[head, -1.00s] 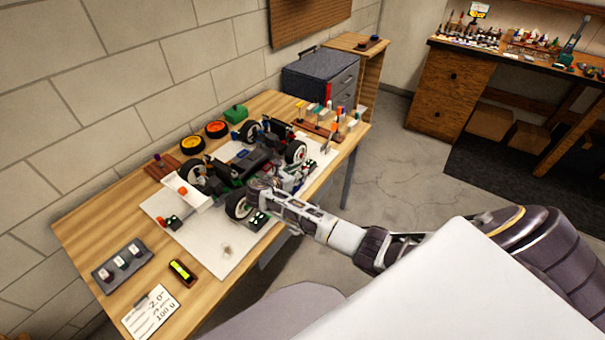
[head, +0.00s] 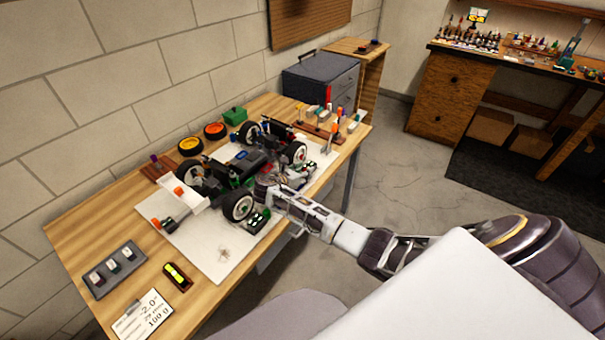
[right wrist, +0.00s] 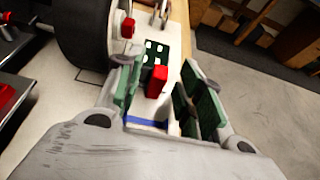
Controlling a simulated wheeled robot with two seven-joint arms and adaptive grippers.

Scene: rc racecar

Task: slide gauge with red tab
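The race car (head: 245,165) stands on a white board (head: 222,262) on the wooden table. My right gripper (head: 266,188) is low at the car's near side, between its wheels. In the right wrist view, my right gripper is open, with a green pad on each finger. A red tab (right wrist: 157,82) stands between the pads, with visible gaps on both sides. A dark plate with white dots (right wrist: 154,52) lies just beyond the tab, probably part of the gauge. The gauge's body is mostly hidden in the head view. My left gripper is not in view.
A car wheel (right wrist: 83,35) is close to the left finger in the right wrist view. A grey three-block tray (head: 115,268), a yellow level (head: 176,275) and a setup card (head: 143,315) lie at the table's near left. A tool rack (head: 318,130) stands at the far right.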

